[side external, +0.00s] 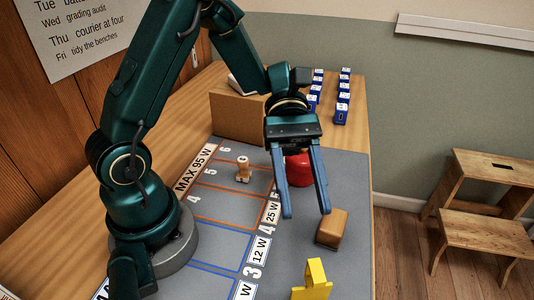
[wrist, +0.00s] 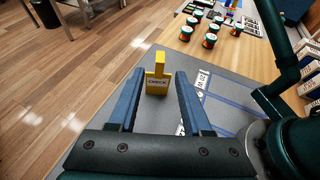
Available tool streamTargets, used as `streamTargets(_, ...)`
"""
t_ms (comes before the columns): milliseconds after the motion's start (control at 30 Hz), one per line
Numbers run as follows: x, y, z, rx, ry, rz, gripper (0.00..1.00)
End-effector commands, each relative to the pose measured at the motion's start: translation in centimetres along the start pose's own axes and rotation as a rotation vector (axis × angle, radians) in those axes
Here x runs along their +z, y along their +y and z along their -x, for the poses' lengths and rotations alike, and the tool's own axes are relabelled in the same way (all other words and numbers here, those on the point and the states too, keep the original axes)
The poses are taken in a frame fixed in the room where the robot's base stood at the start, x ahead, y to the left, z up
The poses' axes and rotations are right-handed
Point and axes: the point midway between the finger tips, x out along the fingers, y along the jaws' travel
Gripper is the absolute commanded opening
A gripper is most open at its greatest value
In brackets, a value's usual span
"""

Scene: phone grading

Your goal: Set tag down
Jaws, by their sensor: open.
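The yellow tag (side external: 313,280) stands upright on the grey mat (side external: 345,275) near the bottom edge of the side view. In the wrist view the same yellow tag (wrist: 157,80) shows beyond my fingers, with the word CHECK on its front. My gripper (side external: 306,214) is open and empty, its two blue fingers pointing down above the mat. In the wrist view my gripper (wrist: 159,73) has a finger on either side of the line to the tag. The tag is apart from the fingers.
A tan block (side external: 332,229) lies on the mat below my gripper, and a red round object (side external: 299,171) sits behind the fingers. A small wooden figure (side external: 243,170) stands in a marked lane. Several blue boxes (side external: 342,101) and a cardboard box (side external: 236,116) stand farther back.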

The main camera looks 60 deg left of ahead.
Motion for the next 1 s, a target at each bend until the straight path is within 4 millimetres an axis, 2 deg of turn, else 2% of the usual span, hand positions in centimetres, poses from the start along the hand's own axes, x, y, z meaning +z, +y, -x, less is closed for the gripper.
streamTargets(33,-0.1,0.0,1.1,0.005,0.004,0.001,0.49)
streamTargets(200,0.0,0.0,2.9,0.001,0.001,0.000,0.49)
streamTargets(367,0.1,-0.3,3.4,-0.009,0.029,-0.020,0.49)
streamTargets(467,0.3,-1.2,3.1,-0.038,0.120,-0.089,0.49)
streamTargets(733,-0.1,-5.2,2.9,-0.179,0.581,-0.467,0.49)
streamTargets(1000,-0.9,-7.5,5.2,-0.322,1.058,-0.892,0.49)
